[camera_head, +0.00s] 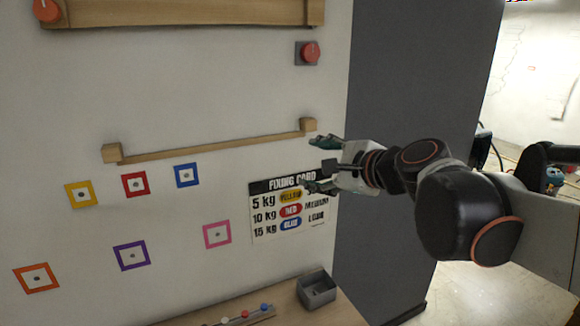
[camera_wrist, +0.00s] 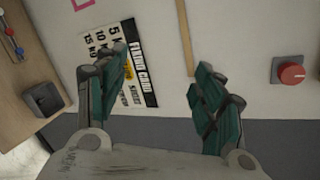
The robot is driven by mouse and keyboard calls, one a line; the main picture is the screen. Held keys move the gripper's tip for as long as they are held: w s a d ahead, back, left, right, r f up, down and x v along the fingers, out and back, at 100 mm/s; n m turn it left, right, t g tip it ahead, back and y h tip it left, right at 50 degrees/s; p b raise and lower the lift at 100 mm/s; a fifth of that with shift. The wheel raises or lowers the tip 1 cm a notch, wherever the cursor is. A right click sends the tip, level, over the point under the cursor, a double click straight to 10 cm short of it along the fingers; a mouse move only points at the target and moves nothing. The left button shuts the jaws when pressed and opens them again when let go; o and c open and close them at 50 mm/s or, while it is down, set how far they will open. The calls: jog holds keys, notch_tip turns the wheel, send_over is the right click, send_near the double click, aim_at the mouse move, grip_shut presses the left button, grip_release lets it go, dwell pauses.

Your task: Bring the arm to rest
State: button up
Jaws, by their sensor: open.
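My gripper (camera_head: 317,164) is open and empty, in front of the wall by the fixing card (camera_head: 290,208). In the wrist view the two teal fingers of my gripper (camera_wrist: 165,95) are spread apart, with bare wall and part of the card between and behind them. My arm (camera_head: 440,195) reaches in from the right side of the head view, stretched out toward the wall. In the head view it hides part of the dark grey wall section behind it. No object is between the fingers.
A wooden rail (camera_head: 215,144) and a red knob (camera_head: 310,53) are on the wall near my gripper. Coloured square frames (camera_head: 132,256) hang at left. Below, a wooden shelf (camera_head: 285,305) bears a grey bin (camera_head: 317,289) and small coloured-headed items (camera_head: 245,314). Open floor lies at right.

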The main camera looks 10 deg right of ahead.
jog(key=s+d+f+n+g+h+b, duration=0.2)
jog(key=s+f+n+b, duration=0.4)
jog(key=f, duration=0.7)
jog(key=s+d+f+n+g+h+b, duration=0.2)
jog(key=s+f+n+b, duration=0.4)
jog(key=f, duration=0.7)
jog(key=s+d+f+n+g+h+b, duration=0.2)
jog(key=s+f+n+b, duration=0.4)
jog(key=f, duration=0.7)
jog(key=s+d+b, duration=0.1)
jog(key=s+b, duration=0.1)
jog(key=s, duration=0.1)
jog(key=shift+s+f+b, duration=0.25)
jog(key=shift+f+b, duration=0.1)
jog(key=shift+f, duration=0.05)
